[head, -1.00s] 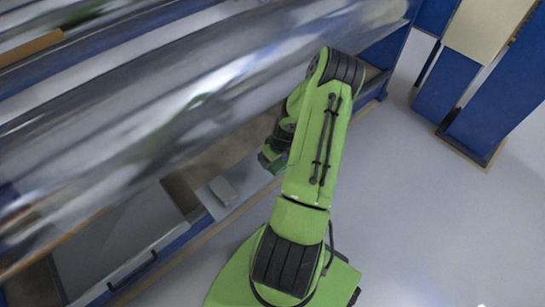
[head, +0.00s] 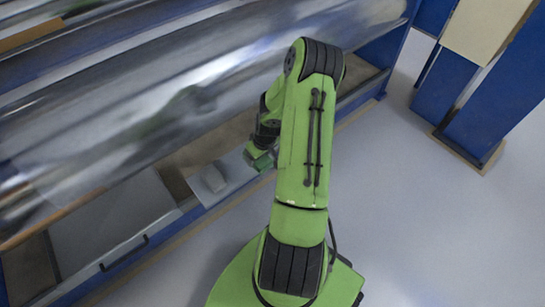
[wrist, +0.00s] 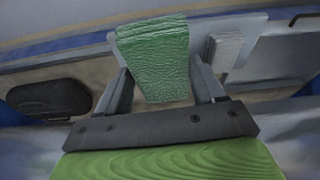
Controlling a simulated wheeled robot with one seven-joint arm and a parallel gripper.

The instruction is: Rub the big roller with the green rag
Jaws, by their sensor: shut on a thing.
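The green rag (wrist: 153,58) is between the two fingers of my gripper (wrist: 160,78) in the wrist view. The gripper is shut on it, and the cloth spreads out past the fingertips. In the head view my gripper (head: 262,158) hangs low in front of the machine, to the left of my forearm and partly hidden by it. The big roller (head: 150,110) is a long shiny silver cylinder running diagonally across the upper left. My gripper is near its lower front side; I cannot tell whether the rag touches anything.
A grey block-like thing (head: 214,178) lies on a pale ledge (head: 238,178) below the roller; it also shows right of the rag in the wrist view (wrist: 226,48). A blue frame (head: 385,60) bounds the machine. Blue posts (head: 480,100) stand at right. The floor between is clear.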

